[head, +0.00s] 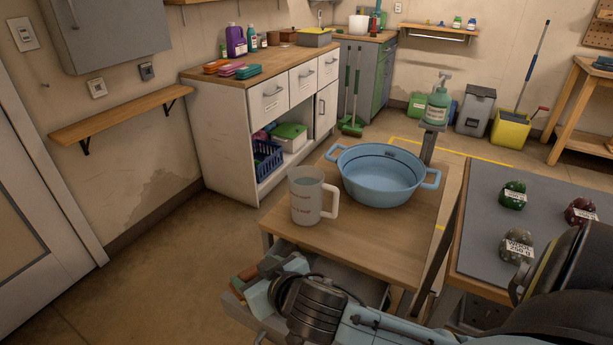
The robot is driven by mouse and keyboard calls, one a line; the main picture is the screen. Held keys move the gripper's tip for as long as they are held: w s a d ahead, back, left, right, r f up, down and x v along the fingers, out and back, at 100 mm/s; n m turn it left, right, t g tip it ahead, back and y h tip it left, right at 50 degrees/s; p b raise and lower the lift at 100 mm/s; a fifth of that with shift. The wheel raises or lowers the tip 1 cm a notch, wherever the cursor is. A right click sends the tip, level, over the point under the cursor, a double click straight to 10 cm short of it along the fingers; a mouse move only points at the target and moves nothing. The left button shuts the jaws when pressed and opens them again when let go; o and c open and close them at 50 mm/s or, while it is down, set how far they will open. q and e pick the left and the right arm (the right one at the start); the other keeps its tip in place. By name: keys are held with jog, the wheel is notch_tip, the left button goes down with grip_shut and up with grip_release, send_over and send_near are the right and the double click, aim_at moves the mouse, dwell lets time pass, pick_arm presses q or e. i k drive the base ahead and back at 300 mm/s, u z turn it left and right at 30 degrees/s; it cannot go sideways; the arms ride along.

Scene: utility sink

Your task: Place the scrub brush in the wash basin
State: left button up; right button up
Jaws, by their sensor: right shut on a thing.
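The wash basin (382,182) is a round light-blue tub with two side handles. It stands upright on the small wooden table, and the inside that I can see is empty. My right gripper (262,280) is low at the table's front left, at the open drawer (232,305) under the tabletop. It is shut on what seems to be the scrub brush, which is mostly hidden by the gripper and wrist. Brown and green pieces (246,276) show beside the fingers; I cannot tell which belong to the brush. My left gripper is not in view.
A clear measuring jug (310,196) stands on the table left of the basin, between it and my right gripper's side. A soap pump bottle (437,103) stands behind the basin. The front tabletop is bare.

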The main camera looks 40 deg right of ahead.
aim_at(370, 183)
jog(key=u, duration=0.7)
jog(key=i, duration=2)
jog(key=z, duration=2.7)
